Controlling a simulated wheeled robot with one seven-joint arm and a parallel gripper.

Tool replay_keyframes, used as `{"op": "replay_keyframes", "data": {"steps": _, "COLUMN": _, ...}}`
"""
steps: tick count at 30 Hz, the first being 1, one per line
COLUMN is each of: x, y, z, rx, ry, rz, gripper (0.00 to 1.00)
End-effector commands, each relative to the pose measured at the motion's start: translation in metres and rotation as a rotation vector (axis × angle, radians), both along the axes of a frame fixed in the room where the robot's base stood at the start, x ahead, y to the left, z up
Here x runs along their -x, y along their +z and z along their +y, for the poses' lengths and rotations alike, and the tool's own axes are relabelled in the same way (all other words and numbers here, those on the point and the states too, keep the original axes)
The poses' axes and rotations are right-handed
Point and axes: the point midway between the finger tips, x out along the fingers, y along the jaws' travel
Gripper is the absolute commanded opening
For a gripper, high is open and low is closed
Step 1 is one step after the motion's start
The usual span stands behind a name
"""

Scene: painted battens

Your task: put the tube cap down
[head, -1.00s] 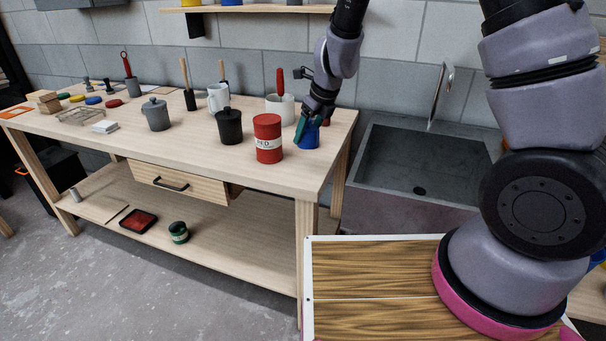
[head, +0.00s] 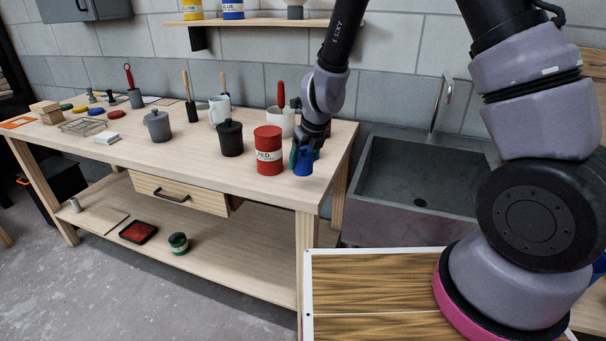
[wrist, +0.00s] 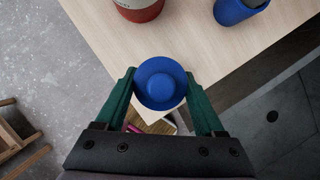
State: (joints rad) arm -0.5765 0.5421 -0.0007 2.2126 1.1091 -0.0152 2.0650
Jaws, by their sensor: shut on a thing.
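The tube cap (wrist: 160,82), blue and round with a raised knob, is between the two green fingers of my gripper (wrist: 160,90) in the wrist view. My gripper is shut on it, near the table's front right corner. A blue tube (wrist: 238,10) with a dark opening stands on the table at the top right of the wrist view, apart from the cap. In the head view my gripper (head: 304,153) is low beside the red tin, with blue between and below its fingers. I cannot tell cap from tube there.
The red tin (head: 268,150) stands just left of my gripper. A black lidded pot (head: 230,138), a white mug (head: 219,110) and a white pot with a red-handled tool (head: 281,122) stand nearby. The sink (head: 415,175) is to the right. The table front (head: 235,180) is clear.

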Motion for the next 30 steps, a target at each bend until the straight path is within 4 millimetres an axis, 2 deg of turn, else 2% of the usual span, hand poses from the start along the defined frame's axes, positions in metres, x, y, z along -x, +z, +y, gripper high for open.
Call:
{"op": "replay_keyframes", "data": {"steps": 11, "x": 0.000, "y": -0.022, "z": -0.001, "rx": 0.000, "ry": -0.002, "rz": 0.004, "gripper": 0.18}}
{"op": "replay_keyframes", "data": {"steps": 17, "x": 0.000, "y": -0.046, "z": -0.001, "rx": 0.001, "ry": -0.001, "rz": 0.004, "gripper": 0.18}}
{"op": "replay_keyframes", "data": {"steps": 28, "x": 0.000, "y": -0.049, "z": 0.000, "rx": 0.000, "ry": 0.000, "rz": 0.001, "gripper": 0.18}}
{"op": "replay_keyframes", "data": {"steps": 29, "x": 0.000, "y": -0.050, "z": 0.000, "rx": 0.000, "ry": 0.001, "rz": 0.001, "gripper": 0.74}}
{"op": "replay_keyframes", "data": {"steps": 30, "x": 0.000, "y": -0.049, "z": 0.000, "rx": 0.000, "ry": 0.001, "rz": 0.000, "gripper": 0.90}}
